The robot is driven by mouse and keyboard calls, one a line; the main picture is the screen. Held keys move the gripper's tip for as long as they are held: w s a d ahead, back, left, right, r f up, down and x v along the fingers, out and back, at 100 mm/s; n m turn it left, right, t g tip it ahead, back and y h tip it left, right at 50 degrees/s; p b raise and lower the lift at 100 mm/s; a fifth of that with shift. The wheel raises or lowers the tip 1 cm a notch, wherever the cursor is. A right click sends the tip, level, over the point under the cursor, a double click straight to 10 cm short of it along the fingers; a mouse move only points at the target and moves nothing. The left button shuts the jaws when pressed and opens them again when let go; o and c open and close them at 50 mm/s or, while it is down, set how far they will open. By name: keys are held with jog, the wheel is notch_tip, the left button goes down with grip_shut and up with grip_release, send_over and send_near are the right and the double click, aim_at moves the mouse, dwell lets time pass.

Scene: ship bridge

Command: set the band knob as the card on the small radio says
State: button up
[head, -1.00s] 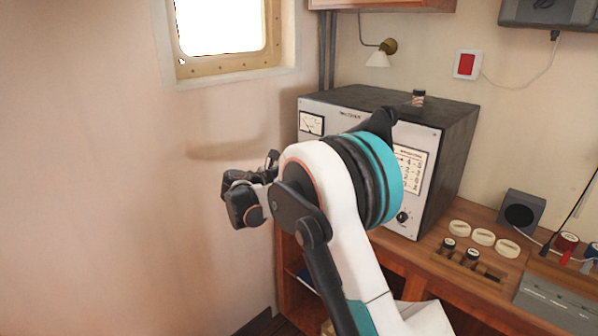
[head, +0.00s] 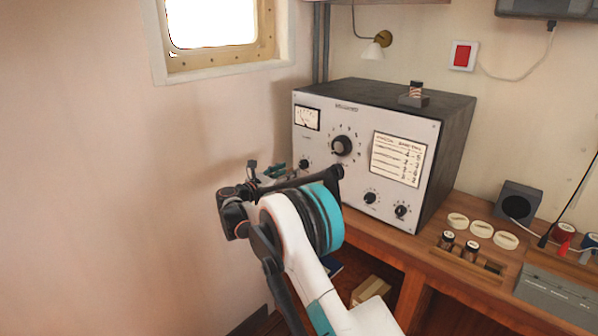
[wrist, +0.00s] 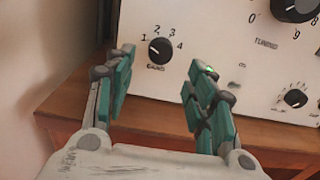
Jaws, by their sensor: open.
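The radio (head: 320,180) is a dark box with a pale front panel on the wooden desk. A small black knob (wrist: 160,50), marked 1 to 4, sits at the panel's lower left; its label is blurred but looks like BAND. It also shows in the head view (head: 305,164). I cannot tell surely which number it points at. A printed card (head: 398,160) is on the panel's right side; its writing is too small to read. My gripper (wrist: 163,65) is open and empty, its teal fingers in front of the panel, with the knob showing between them, apart from it.
A large tuning knob (head: 342,146) and two small knobs (head: 370,198) (head: 401,211) are on the same panel. A meter (head: 307,117) is at its upper left. The wall is close on the left. Pale oval pieces (head: 481,229) and a speaker (head: 519,203) stand on the right.

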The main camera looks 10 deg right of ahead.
aim_at(302, 166)
jog(key=b+x, duration=0.1)
jog(key=x, duration=0.5)
jog(key=shift+w+d, duration=0.15)
jog(key=c, duration=1.1)
